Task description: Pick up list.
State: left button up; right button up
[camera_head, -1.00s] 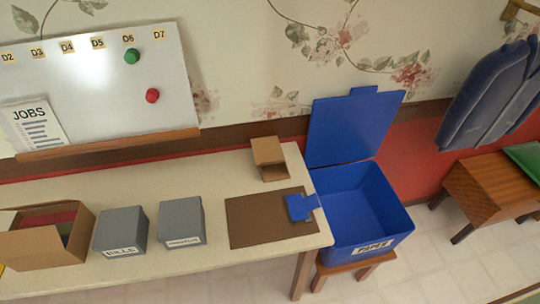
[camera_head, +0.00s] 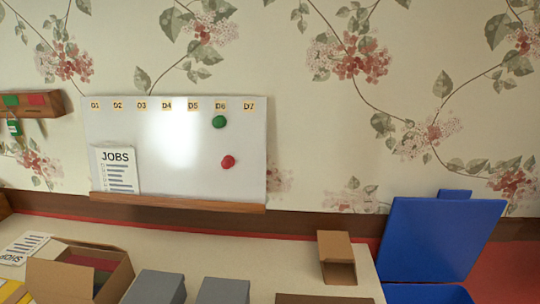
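A white list headed JOBS (camera_head: 118,172) stands upright against the lower left of the whiteboard (camera_head: 180,175). A second white printed sheet (camera_head: 22,247) lies on the table at the far left, its heading upside down from here. Neither of my grippers shows in the head view, so what they hold cannot be seen.
On the table (camera_head: 215,246) are an open cardboard box (camera_head: 60,281), two grey boxes (camera_head: 155,288) (camera_head: 222,291) and a small open brown box (camera_head: 337,258). A blue bin with a raised lid (camera_head: 440,240) stands at the right. A wooden key rack (camera_head: 28,103) hangs at the left.

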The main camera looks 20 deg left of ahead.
aim_at(117, 163)
jog(key=u, duration=1.65)
jog(key=z, duration=2.5)
jog(key=u, duration=2.5)
